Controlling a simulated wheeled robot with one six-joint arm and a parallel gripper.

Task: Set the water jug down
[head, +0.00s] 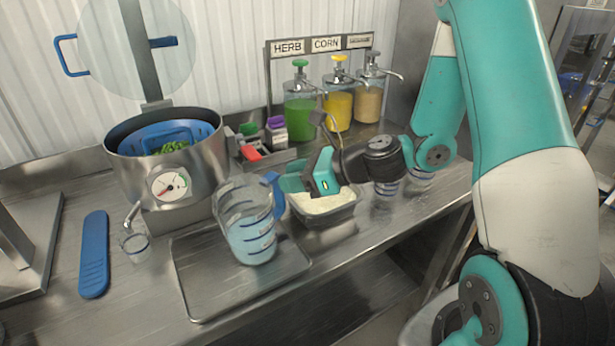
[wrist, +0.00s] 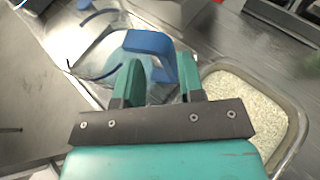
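The water jug (head: 248,228) is clear with dark level marks and bluish water in its lower part. It appears upright on the metal tray (head: 190,290), though I cannot tell whether its base is touching. Its blue handle (head: 276,190) faces right, towards my gripper (head: 291,184), which reaches in from the right. In the wrist view the handle (wrist: 150,42) lies at and between the two teal fingers of my gripper (wrist: 157,80). The fingers are apart. I cannot tell whether they press on the handle.
A container of rice (head: 325,205) stands right beside the jug, under my gripper. A steel pot (head: 200,178) with a gauge is behind left. A small cup (head: 134,244) and a blue paddle (head: 94,255) are left. Sauce dispensers (head: 300,110) stand behind. The tray's left part is bare.

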